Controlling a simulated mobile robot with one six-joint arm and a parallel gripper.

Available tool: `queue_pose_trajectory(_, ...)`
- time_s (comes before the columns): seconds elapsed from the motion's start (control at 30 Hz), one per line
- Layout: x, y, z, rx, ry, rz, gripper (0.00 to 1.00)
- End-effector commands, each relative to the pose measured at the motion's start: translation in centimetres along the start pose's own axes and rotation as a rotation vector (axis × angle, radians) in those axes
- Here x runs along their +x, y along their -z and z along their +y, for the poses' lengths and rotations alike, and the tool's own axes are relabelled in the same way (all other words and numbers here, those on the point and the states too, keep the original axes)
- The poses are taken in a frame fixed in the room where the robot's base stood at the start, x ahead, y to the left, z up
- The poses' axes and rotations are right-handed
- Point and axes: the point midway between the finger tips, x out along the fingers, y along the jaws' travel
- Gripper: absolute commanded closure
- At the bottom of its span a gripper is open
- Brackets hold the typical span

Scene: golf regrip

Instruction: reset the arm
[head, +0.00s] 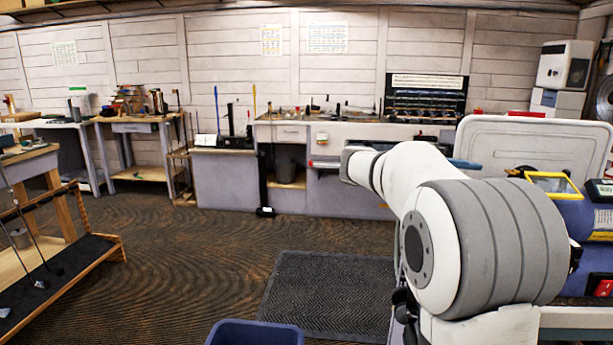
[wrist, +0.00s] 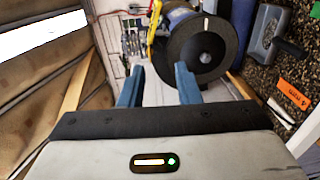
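My arm (head: 480,245) reaches from the lower right of the head view up and to the left, with its far end at the middle. My gripper (wrist: 158,76) shows in the wrist view as two blue fingers set well apart. Nothing is held between them. A round black-ended cylinder (wrist: 196,50) lies beyond the fingers, apart from them as far as I can tell. In the head view the arm's links hide most of the gripper, and I cannot make out its fingers for sure.
A workbench (head: 350,133) runs along the back wall. A blue bin (head: 254,333) stands at the bottom, near a dark floor mat (head: 325,290). A low rack with golf clubs (head: 60,270) is at left. A blue machine (head: 575,215) is close on the right. The middle floor is clear.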

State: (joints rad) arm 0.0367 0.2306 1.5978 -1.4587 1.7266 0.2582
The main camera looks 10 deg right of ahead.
Motion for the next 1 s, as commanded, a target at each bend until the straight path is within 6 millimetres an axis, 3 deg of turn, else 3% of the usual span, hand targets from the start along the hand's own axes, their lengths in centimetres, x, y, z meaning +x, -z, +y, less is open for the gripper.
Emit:
queue_pose_trajectory(0.07,0.0,-1.7,-0.4,-0.041,0.108,0.032,0.7)
queue_pose_trajectory(0.27,-2.2,-8.5,-6.1,-0.159,0.547,0.159,0.7)
queue_pose_trajectory(0.4,-5.8,-14.0,-10.3,-0.178,0.868,0.245,0.7)
queue_pose_trajectory(0.6,-11.8,-20.9,-14.3,-0.108,1.265,0.327,0.7)
queue_pose_trajectory(0.8,-15.1,-24.3,-16.0,-0.019,1.471,0.353,0.7)
queue_pose_trajectory(1.0,-15.7,-24.7,-16.3,0.0,1.506,0.355,0.7)
